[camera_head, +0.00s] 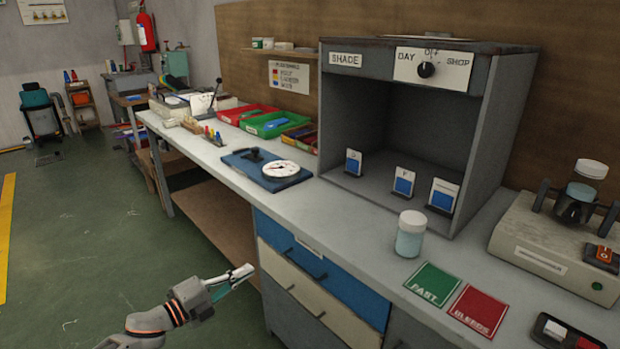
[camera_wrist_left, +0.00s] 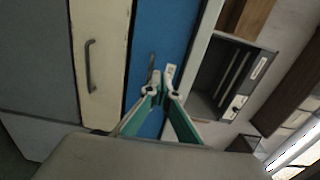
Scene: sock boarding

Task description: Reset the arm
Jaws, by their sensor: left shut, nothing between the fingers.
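My left gripper (camera_head: 246,271) is low in the head view, in front of the bench's drawers and below the bench top. It is shut and empty. In the left wrist view its fingertips (camera_wrist_left: 169,72) are together, with the blue drawer front (camera_wrist_left: 178,35) and cream drawer front (camera_wrist_left: 98,60) behind them. My right gripper is in neither view.
On the bench (camera_head: 345,222) stand a grey shade box (camera_head: 490,130), a jar (camera_head: 410,235), green (camera_head: 433,284) and red (camera_head: 476,310) cards, and a machine (camera_head: 550,250). A blue board with a dial (camera_head: 300,178) lies farther left. Open floor (camera_head: 90,240) is at left.

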